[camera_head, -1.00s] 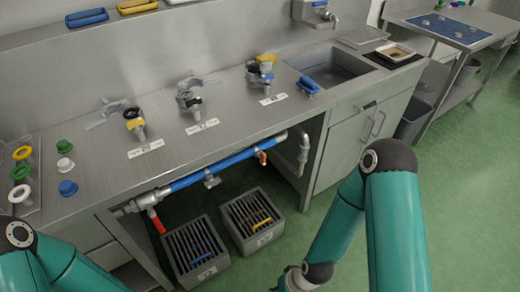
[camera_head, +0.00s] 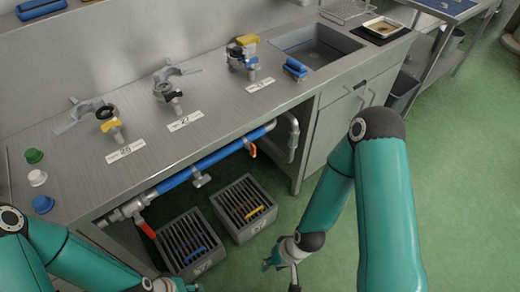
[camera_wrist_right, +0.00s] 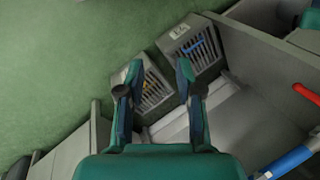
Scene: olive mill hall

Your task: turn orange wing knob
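The orange wing knob (camera_head: 252,150) hangs from the right part of a blue pipe (camera_head: 215,157) under the counter, in the head view. I do not make it out in the right wrist view. My right gripper (camera_head: 280,268) is low over the floor, below and to the right of the knob and apart from it. In the right wrist view the same gripper (camera_wrist_right: 160,72) has its fingers spread with nothing between them.
A red lever (camera_head: 147,229) hangs at the pipe's left end. Two grey slatted crates (camera_head: 178,231) (camera_head: 252,231) stand on the floor below. The steel counter (camera_head: 75,157) overhangs the pipe, and a cabinet (camera_head: 330,140) bounds it on the right. Green floor is clear at right.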

